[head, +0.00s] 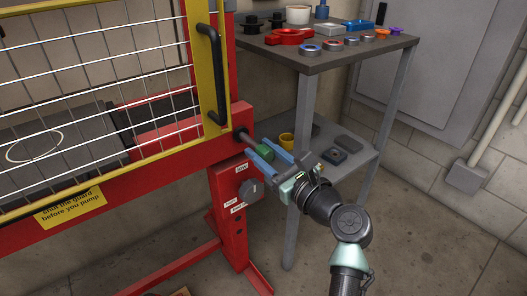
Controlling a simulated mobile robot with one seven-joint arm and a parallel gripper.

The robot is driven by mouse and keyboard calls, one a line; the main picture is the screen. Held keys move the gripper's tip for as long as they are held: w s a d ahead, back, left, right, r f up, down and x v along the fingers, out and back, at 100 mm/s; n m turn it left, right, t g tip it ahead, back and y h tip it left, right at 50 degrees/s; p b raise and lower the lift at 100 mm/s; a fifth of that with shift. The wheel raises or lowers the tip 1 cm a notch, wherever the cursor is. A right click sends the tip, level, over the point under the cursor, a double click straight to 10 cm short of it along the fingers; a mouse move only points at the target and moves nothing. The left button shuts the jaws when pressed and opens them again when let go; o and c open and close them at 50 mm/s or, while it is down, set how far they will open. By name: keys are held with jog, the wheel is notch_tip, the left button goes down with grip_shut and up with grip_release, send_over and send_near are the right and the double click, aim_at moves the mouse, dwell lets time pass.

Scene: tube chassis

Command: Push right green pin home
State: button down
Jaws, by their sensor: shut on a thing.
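The right green pin (264,151) shows as a small green block at the right end of the red frame (195,150). A dark rod (246,138) runs from it toward a hole in the frame's right post. My gripper (264,152) is at the pin, with one blue finger on each side, shut on the green part. How deep the rod sits in the frame cannot be told from this view.
A yellow mesh guard (110,80) covers the frame's front left. A black knob (249,189) sits on the red box below my gripper. A grey table (340,55) with coloured parts stands behind; its lower shelf (360,150) holds a yellow cup (287,141).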

aim_at(254, 142)
jog(key=p+x, duration=0.1)
jog(key=x, duration=0.2)
jog(key=shift+a, duration=0.1)
jog(key=shift+w, duration=0.2)
jog(key=c, duration=0.5)
grip_release()
jog(key=shift+a, duration=0.1)
jog(key=shift+s, duration=0.1)
